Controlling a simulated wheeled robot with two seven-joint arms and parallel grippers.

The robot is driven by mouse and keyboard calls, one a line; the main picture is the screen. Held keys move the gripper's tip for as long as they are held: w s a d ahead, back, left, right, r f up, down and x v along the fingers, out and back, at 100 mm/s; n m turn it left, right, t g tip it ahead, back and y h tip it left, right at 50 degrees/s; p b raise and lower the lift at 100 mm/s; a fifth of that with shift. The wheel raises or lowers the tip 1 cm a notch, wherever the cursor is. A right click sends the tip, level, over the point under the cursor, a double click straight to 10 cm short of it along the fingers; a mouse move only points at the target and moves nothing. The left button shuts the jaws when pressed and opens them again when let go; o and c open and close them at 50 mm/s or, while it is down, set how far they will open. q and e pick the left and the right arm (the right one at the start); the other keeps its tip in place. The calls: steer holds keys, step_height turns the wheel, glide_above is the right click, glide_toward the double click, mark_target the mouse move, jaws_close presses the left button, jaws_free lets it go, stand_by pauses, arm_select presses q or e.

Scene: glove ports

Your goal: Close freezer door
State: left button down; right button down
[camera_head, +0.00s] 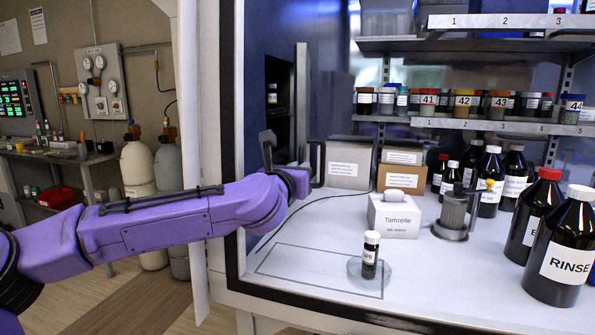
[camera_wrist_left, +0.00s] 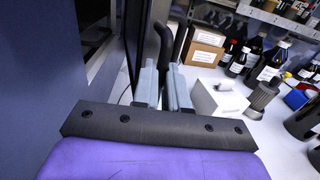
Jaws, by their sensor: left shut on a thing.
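The freezer door (camera_head: 302,100) stands open, seen nearly edge-on beside the dark freezer opening (camera_head: 274,125) in the blue wall. A small vial (camera_head: 272,95) shows inside the opening. My left gripper (camera_head: 305,178) reaches in from the left at the lower part of the door. In the left wrist view, its grey fingers (camera_wrist_left: 164,88) are shut on the black door handle (camera_wrist_left: 163,48), whose upper end sticks out above them. The head view shows the handle (camera_head: 320,158) only in part. My right gripper is in neither view.
A Tamrelle wipes box (camera_head: 394,216), cardboard boxes (camera_head: 401,179) and a capped vial (camera_head: 371,255) on a round dish stand on the white worktop (camera_head: 310,245). Dark bottles (camera_head: 566,245) stand at the right. Shelves of jars (camera_head: 470,103) run above. The front worktop is mostly clear.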

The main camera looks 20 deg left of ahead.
arm_select(q)
steer(key=shift+a+r, duration=0.25)
steer(key=shift+r, duration=0.1)
steer(key=c, duration=1.3)
jaws_free()
steer(key=shift+o, duration=0.7)
steer(key=shift+w+f, duration=0.3)
steer(key=s+b, duration=0.2)
steer(key=s, duration=0.8)
steer(key=shift+s, duration=0.3)
steer(key=shift+d, duration=0.1)
